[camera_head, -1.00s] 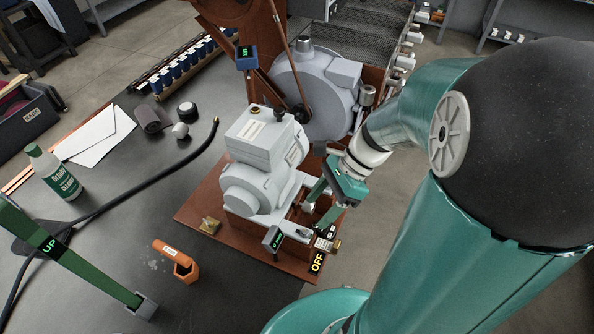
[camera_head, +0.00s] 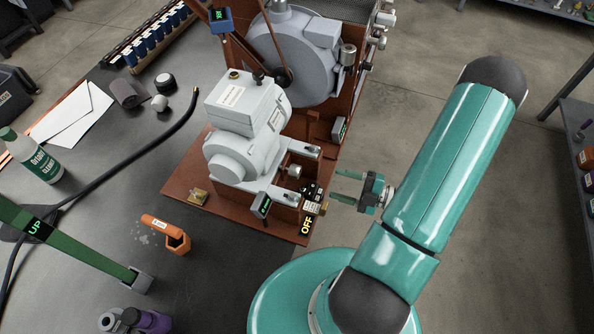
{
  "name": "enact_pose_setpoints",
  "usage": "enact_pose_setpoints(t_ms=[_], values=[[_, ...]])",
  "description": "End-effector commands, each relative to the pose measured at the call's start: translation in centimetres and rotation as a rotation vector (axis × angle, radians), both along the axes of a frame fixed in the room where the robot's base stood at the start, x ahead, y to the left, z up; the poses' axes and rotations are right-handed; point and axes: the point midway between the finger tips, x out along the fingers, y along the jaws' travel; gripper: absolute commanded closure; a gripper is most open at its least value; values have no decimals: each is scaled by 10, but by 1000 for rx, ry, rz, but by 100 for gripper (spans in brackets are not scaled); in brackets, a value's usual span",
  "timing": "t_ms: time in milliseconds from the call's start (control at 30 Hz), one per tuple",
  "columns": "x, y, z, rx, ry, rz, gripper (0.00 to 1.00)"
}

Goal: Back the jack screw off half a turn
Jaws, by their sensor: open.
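A grey motor (camera_head: 238,150) sits on slide rails (camera_head: 284,196) on a reddish-brown base plate (camera_head: 185,181). A short silver cylinder (camera_head: 294,171) shows between the rail ends, on the side facing my gripper. It may be the jack screw head, but I cannot tell for sure. My gripper (camera_head: 335,187) is to the right of the rails, its two green fingers pointing left toward them. It is open with nothing between the fingers, and appears apart from the cylinder.
A small dark block with light parts (camera_head: 313,195) and an OFF label (camera_head: 306,226) are close to the lower finger. Small displays (camera_head: 262,204) stand by the rails. An orange tool (camera_head: 168,233) and a black hose (camera_head: 135,165) lie on the dark bench.

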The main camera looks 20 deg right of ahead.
Motion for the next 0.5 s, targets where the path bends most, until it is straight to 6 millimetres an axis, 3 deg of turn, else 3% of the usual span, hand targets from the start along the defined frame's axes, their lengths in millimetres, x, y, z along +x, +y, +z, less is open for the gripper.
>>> enact_pose_setpoints(t_ms=[233,500], values=[[7,6,-5,42,24,-29,41],[41,41,-4,40,22,-25,41]])
